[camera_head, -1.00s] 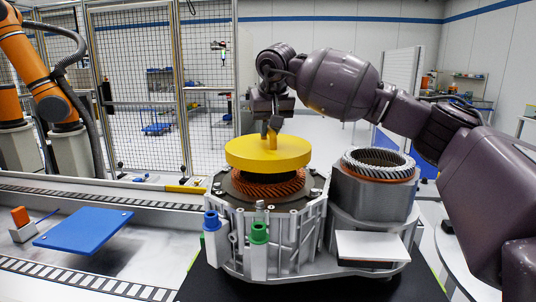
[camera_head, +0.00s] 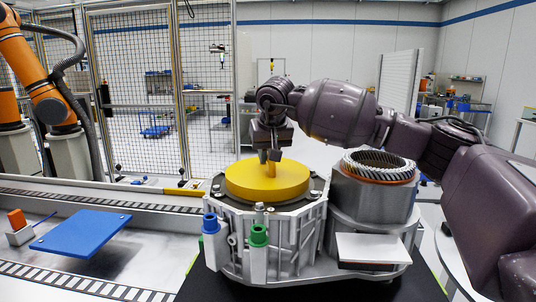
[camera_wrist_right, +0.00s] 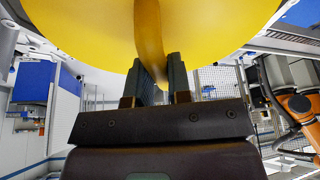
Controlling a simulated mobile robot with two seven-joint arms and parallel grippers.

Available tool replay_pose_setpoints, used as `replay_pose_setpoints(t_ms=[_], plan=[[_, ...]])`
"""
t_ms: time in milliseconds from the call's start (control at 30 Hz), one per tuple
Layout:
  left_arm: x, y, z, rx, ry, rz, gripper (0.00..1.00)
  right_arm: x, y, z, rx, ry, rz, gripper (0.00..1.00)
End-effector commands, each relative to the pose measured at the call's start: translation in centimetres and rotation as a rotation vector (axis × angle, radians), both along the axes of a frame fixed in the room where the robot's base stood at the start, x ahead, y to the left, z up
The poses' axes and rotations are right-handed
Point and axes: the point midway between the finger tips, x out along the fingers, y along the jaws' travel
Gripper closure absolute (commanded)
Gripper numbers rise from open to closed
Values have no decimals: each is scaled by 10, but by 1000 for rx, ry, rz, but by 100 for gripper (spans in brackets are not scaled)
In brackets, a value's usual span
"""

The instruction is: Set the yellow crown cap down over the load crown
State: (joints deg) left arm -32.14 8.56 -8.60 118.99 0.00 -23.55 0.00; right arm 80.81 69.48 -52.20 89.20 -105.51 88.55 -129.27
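The yellow crown cap (camera_head: 290,180) is a broad flat disc with a small upright handle (camera_head: 271,168). It lies level and low on top of the grey stator housing (camera_head: 292,235), over the place of the load crown, which it hides completely. My right gripper (camera_head: 269,157) is above the cap, with its fingers on either side of the handle. The right wrist view shows the fingers (camera_wrist_right: 158,80) close against the handle (camera_wrist_right: 149,35), under the yellow disc (camera_wrist_right: 90,25). My left gripper is not in view.
A silver toothed ring (camera_head: 379,164) sits on the housing's right part. Blue (camera_head: 211,222) and green (camera_head: 258,235) plugs stand at the front. A white plate (camera_head: 373,248) is at the front right. A blue panel (camera_head: 80,232) and an orange robot (camera_head: 30,75) are left.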

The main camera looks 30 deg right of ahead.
Motion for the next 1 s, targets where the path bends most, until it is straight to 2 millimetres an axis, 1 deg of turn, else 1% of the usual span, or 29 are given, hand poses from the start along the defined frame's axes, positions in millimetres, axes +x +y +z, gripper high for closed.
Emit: replay_pose_setpoints(t_ms=[33,100,167,433,533,667,1000], plan=[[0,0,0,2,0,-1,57,0,0,-1,0,1,0,75],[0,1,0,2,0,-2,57,0,0,-1,0,1,0,64],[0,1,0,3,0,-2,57,0,0,-1,-1,1,0,56],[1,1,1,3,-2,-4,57,0,0,0,0,0,0,56],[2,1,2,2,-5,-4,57,-1,0,5,0,-1,0,56],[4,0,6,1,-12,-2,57,-7,1,21,0,-5,0,56],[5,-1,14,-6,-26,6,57,-31,8,82,0,-5,2,56]])
